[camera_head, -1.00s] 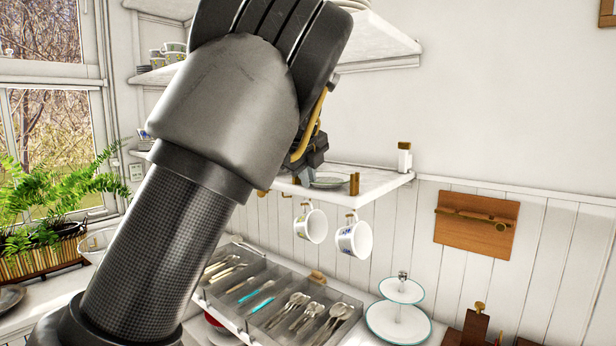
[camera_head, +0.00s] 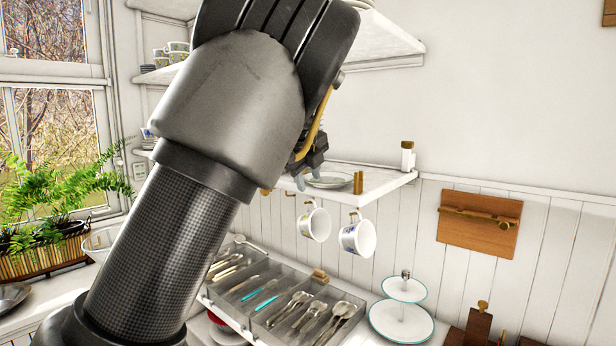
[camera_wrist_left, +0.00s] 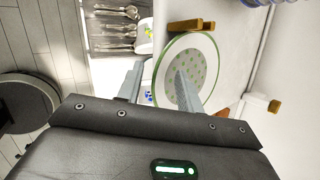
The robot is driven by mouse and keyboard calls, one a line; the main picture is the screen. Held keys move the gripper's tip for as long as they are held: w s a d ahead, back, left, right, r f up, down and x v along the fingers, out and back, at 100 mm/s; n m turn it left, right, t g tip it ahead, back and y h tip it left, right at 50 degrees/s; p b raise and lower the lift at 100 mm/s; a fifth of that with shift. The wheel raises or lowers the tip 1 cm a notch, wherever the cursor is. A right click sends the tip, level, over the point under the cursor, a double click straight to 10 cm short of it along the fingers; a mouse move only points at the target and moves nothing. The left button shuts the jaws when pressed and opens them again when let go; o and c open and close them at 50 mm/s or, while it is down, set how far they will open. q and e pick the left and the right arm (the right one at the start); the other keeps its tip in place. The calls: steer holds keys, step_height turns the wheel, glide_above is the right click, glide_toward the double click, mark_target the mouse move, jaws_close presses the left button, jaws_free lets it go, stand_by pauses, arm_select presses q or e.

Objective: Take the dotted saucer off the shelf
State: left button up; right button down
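The dotted saucer (camera_head: 330,180), white with green dots and a green rim, lies on the lower shelf (camera_head: 385,180). In the left wrist view the saucer (camera_wrist_left: 205,58) lies just ahead of my left gripper (camera_wrist_left: 159,72). The gripper is open and empty. One finger is over the saucer's near part; the other is to the left, off the shelf's edge, close to a hanging mug. Whether a finger touches the saucer I cannot tell. In the head view my left gripper (camera_head: 309,174) is partly hidden behind my arm. My right gripper is not in view.
A small wooden holder (camera_wrist_left: 190,26) stands beside the saucer. Two mugs (camera_head: 357,238) hang under the shelf. A white bottle (camera_head: 407,156) stands at the shelf's right end. A cutlery tray (camera_head: 258,325) and a tiered stand (camera_head: 402,325) are below. An upper shelf (camera_head: 385,50) overhangs.

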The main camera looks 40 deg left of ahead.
arm_select(q)
steer(key=shift+d, duration=0.1)
steer(key=b+v, duration=0.1)
steer(key=v, duration=1)
steer(key=shift+f, duration=0.1)
